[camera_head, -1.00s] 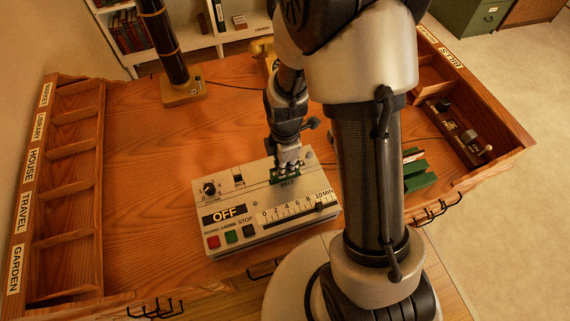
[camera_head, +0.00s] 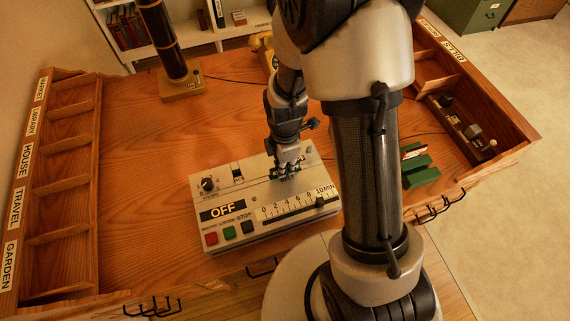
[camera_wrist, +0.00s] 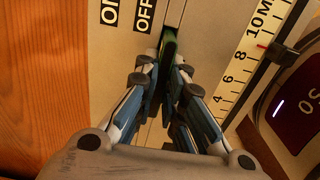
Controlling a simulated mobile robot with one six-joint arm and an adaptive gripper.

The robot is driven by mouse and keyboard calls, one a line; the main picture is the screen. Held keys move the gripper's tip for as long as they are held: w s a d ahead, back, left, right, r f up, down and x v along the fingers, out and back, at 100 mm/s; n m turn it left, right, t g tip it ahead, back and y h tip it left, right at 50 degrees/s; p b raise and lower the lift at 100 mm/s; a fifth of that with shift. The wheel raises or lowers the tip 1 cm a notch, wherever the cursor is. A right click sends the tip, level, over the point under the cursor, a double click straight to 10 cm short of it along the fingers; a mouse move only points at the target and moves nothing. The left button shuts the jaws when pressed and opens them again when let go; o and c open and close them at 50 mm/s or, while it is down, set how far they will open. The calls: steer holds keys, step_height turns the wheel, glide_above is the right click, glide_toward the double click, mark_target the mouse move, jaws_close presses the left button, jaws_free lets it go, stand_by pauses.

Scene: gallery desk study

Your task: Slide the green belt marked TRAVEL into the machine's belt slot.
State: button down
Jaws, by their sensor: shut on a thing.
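The machine (camera_head: 228,192) is a pale box on the desk with an OFF display, three coloured buttons and a 0 to 10 MIN scale. My gripper (camera_head: 287,174) is low over its back right part. In the wrist view my gripper (camera_wrist: 169,75) is shut on the green belt (camera_wrist: 169,45), which shows as a narrow green edge between the fingers. The belt lines up with a groove in the machine's top. Its lower edge is hidden, so I cannot tell how deep it sits. No TRAVEL marking on it is readable.
A wooden rack (camera_head: 92,103) with labelled compartments runs along the left desk edge. A green stand (camera_head: 422,177) is right of my arm. A dark column on a wooden base (camera_head: 183,88) stands at the back. The desk's left middle is clear.

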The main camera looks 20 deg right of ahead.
steer(key=shift+f, duration=0.25)
steer(key=c, duration=1.6)
jaws_free()
step_height(320, 180, up, 12)
steer(key=shift+r, duration=0.15)
steer(key=s+r+m+t, duration=0.4)
steer(key=s+r+m, duration=1.1)
steer(key=m, duration=0.3)
steer(key=shift+r+t, duration=0.25)
steer(key=shift+t, duration=0.05)
